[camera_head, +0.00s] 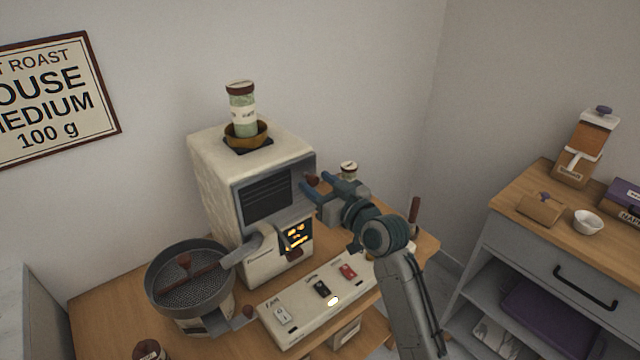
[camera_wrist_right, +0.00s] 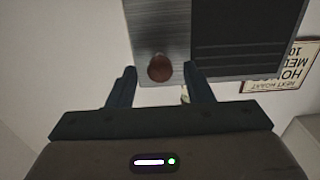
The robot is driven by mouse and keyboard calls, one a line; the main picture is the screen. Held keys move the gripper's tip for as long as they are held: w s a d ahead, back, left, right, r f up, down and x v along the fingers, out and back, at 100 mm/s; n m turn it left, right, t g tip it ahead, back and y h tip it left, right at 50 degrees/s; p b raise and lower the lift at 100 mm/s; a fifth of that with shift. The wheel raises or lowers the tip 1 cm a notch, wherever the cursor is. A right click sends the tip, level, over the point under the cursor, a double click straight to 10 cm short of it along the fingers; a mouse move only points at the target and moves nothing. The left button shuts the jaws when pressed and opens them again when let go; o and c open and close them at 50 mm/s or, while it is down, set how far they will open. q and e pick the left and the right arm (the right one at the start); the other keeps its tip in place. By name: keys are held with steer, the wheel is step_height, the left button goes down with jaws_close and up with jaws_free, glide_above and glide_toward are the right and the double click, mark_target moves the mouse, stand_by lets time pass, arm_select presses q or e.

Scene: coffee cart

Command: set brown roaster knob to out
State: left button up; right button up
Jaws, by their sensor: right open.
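The cream coffee roaster (camera_head: 215,180) stands on the wooden cart top. Its brown knob (camera_head: 312,181) is on the grey front panel, near the upper right edge. My right gripper (camera_head: 314,188) is at that panel, coming from the right, with its blue fingers around the knob. In the right wrist view the round brown knob (camera_wrist_right: 160,68) lies between the two open fingertips of the right gripper (camera_wrist_right: 160,78), with a gap on each side. The knob's exact setting cannot be read. My left gripper is not in view.
A green-and-white canister (camera_head: 241,108) sits in a brown bowl on top of the roaster. A round cooling tray (camera_head: 152,287) stands at front left. A switch panel (camera_head: 275,336) with several switches lies in front. A grey cabinet (camera_head: 510,243) stands at right.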

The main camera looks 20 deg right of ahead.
steer(key=shift+c, duration=0.5)
jaws_close()
steer(key=p+v, duration=0.1)
steer(key=v, duration=0.4)
steer(key=shift+s+d+f, duration=0.1)
steer(key=shift+s, duration=0.2)
steer(key=shift+o, duration=0.5)
jaws_free()
steer(key=shift+s, duration=0.15)
steer(key=shift+s+d, duration=0.1)
steer(key=b+v, duration=0.1)
steer(key=v, duration=0.9)
steer(key=shift+s, duration=0.4)
steer(key=shift+d, duration=0.15)
